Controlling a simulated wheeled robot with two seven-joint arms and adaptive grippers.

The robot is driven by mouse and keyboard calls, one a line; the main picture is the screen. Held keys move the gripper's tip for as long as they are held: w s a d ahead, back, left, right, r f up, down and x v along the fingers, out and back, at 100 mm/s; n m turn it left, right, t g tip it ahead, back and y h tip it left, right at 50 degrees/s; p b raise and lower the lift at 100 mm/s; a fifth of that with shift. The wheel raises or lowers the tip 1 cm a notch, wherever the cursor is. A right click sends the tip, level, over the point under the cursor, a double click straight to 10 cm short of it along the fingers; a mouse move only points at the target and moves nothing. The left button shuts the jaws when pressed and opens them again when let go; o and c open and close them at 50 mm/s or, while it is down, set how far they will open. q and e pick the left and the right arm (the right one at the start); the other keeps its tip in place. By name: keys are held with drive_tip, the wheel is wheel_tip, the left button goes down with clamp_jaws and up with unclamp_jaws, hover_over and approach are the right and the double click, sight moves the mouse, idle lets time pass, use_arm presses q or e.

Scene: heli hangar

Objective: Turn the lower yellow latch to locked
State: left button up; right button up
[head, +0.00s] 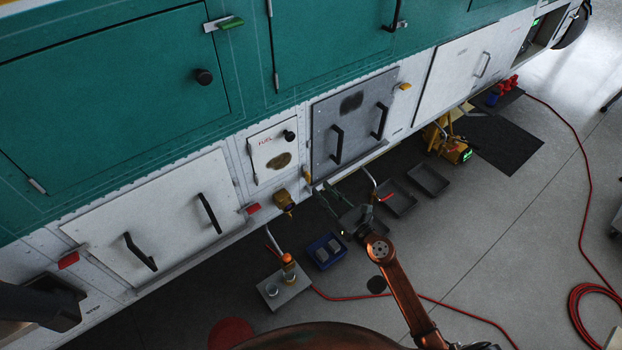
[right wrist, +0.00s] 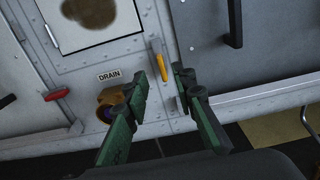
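The lower yellow latch (head: 307,177) is at the bottom left corner of the grey panel (head: 338,146) on the helicopter's side. In the right wrist view the latch (right wrist: 158,59) is a small yellow handle, close to upright and slightly tilted, at the seam left of the grey panel. My right gripper (head: 342,192) is below it. In the right wrist view its green fingers (right wrist: 160,82) are spread and empty, with the latch seen just beyond the gap between the tips. I cannot make out contact.
An upper yellow latch (head: 405,86) is at the panel's top right. A brass drain fitting (right wrist: 108,98) sits close left of my right fingers. Red latches (head: 252,208) hold the white panel. Dark trays (head: 428,180) and a blue bin (head: 325,251) stand on the floor below.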

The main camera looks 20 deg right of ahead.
sight(310, 178)
drive_tip(key=x, duration=0.7)
drive_tip(key=shift+w+f, duration=0.1)
clamp_jaws()
idle(0.3)
